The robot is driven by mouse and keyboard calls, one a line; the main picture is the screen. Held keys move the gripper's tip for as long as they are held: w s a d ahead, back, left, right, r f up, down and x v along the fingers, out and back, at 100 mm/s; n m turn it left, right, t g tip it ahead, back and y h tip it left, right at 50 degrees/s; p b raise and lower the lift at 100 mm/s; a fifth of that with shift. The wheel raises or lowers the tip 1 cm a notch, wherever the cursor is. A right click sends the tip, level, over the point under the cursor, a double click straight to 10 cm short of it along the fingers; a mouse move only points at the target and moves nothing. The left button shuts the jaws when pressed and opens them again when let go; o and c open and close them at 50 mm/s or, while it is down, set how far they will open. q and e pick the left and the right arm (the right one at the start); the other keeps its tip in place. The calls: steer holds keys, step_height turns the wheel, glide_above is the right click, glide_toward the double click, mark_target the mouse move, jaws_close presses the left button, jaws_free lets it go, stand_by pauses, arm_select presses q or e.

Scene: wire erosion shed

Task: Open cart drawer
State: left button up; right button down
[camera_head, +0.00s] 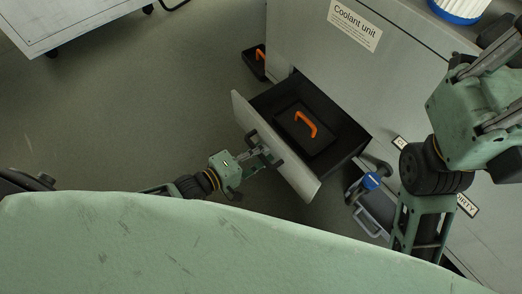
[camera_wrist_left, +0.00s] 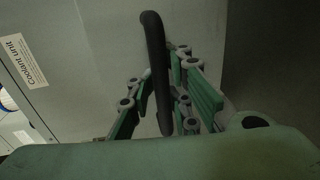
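The cart drawer (camera_head: 345,165) stands pulled out from the grey cabinet labelled "Coolant unit" (camera_head: 355,25). Its pale front panel (camera_head: 302,183) carries a dark bar handle, seen in the left wrist view (camera_wrist_left: 156,70). Inside the drawer lies a dark case with an orange handle (camera_head: 305,123). My left gripper (camera_head: 262,156) is at the drawer front. In the left wrist view its fingers (camera_wrist_left: 165,95) stand on both sides of the handle, with gaps showing; they look open around it.
A second dark item with an orange handle (camera_head: 260,58) is beside the cabinet. A blue and grey fixture (camera_head: 370,182) is right of the drawer. A white-and-blue container (camera_head: 458,8) stands on top. A pale table (camera_head: 65,20) is upper left. The floor (camera_head: 150,110) between is clear.

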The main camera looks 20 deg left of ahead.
arm_select(q)
steer(key=o, duration=0.3)
steer(key=shift+s+a, duration=0.1)
steer(key=shift+s, duration=0.1)
steer(key=v, duration=1.1)
steer(key=shift+s+a, duration=0.25)
steer(key=shift+d+r, duration=0.1)
steer(key=shift+r, duration=0.05)
